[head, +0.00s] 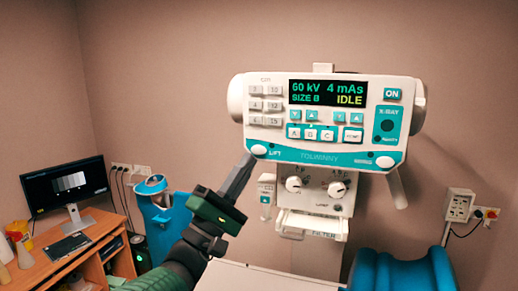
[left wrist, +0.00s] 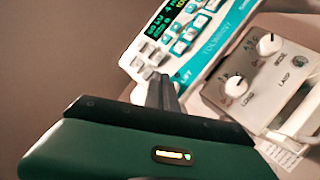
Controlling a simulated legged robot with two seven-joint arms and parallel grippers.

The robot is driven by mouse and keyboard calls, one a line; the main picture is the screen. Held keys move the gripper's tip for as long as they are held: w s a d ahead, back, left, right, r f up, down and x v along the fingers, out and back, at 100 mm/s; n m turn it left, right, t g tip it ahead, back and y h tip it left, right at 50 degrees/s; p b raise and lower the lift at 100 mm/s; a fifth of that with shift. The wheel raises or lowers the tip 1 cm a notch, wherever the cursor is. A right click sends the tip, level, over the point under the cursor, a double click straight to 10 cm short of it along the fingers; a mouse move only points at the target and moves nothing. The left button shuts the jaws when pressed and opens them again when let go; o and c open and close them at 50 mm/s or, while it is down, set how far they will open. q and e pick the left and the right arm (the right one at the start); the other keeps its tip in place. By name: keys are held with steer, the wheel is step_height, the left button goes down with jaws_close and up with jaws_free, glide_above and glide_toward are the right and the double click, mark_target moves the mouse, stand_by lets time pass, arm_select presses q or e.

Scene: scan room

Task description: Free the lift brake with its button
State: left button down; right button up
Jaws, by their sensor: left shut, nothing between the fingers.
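The white X-ray control head (head: 318,158) hangs at the centre, its display reading 60 kV, 4 mAs, SIZE B, IDLE. The white round lift button (head: 258,149) sits at the lower left corner of its teal strip, beside the word LIFT. My left gripper (head: 247,158) is shut and empty, its fingertips just below and left of that button; whether they touch it I cannot tell. In the left wrist view the shut fingers (left wrist: 162,84) point at the panel (left wrist: 205,50) close to the LIFT label, and the button itself is hidden. My right gripper is not in view.
Below the head are a knob box (head: 320,191) and a filter slot (head: 312,227). A blue padded thing (head: 400,270) is at the lower right. A desk with a monitor (head: 63,188) and a blue container (head: 163,215) stand at left. A wall socket (head: 459,205) is at right.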

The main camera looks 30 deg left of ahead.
mark_target(263, 140)
arm_select(q)
steer(key=w, duration=0.3)
steer(key=shift+a+h, duration=0.3)
steer(key=shift+a, duration=0.1)
steer(key=shift+w, duration=0.15)
stand_by(1.6)
steer(key=shift+w+r+b, duration=0.1)
steer(key=shift+w+b, duration=0.1)
steer(key=shift+b, duration=0.1)
steer(key=shift+w+a, duration=0.15)
steer(key=shift+w, duration=0.2)
stand_by(0.4)
steer(key=shift+s, duration=0.15)
steer(key=shift+s+d+b, duration=0.2)
steer(key=shift+s+b, duration=0.35)
steer(key=shift+s, duration=0.1)
